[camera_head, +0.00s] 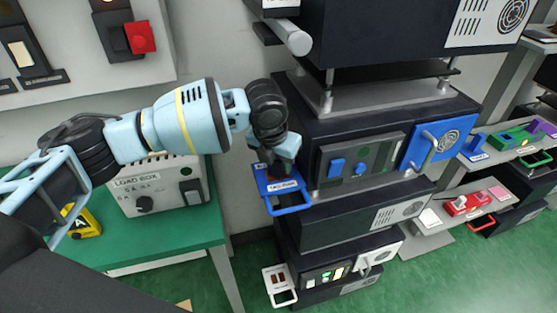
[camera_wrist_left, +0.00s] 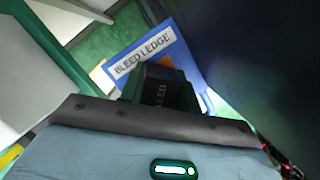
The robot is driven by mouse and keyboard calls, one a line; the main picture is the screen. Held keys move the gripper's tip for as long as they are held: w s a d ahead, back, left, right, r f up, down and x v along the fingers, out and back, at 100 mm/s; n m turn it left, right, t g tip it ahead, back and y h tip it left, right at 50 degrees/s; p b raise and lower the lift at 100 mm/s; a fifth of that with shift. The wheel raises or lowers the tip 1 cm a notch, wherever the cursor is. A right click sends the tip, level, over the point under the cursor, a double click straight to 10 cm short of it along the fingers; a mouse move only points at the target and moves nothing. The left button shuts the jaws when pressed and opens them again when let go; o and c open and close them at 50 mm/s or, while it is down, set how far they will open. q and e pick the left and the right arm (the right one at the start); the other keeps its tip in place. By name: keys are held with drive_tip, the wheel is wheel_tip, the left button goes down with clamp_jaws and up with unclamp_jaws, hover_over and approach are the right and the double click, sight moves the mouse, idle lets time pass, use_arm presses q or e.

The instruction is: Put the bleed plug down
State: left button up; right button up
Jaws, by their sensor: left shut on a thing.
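My left gripper (camera_head: 277,162) points down just above a blue ledge (camera_head: 292,209) fixed to the front left of the dark equipment rack. In the left wrist view the ledge (camera_wrist_left: 186,62) carries a white label reading BLEED LEDGE. My left gripper is shut on the bleed plug (camera_wrist_left: 161,92), a dark block whose lettering is partly hidden. The plug overlaps the ledge in that view, and I cannot tell whether it touches it. In the head view my gripper hides most of the plug. My right gripper is not in view.
Right of the ledge, the rack carries a panel with blue knobs (camera_head: 360,168) and a blue handled panel (camera_head: 430,146). A white load box (camera_head: 158,188) stands on the green bench (camera_head: 195,236) at left. Side shelves (camera_head: 450,218) hold coloured parts.

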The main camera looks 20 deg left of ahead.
use_arm(q)
drive_tip(key=o, duration=1.1)
drive_tip(key=shift+c, duration=0.2)
drive_tip(key=v, duration=1.2)
drive_tip(key=shift+r+p, duration=0.2)
drive_tip(key=shift+p, duration=0.15)
drive_tip(key=shift+w, duration=0.1)
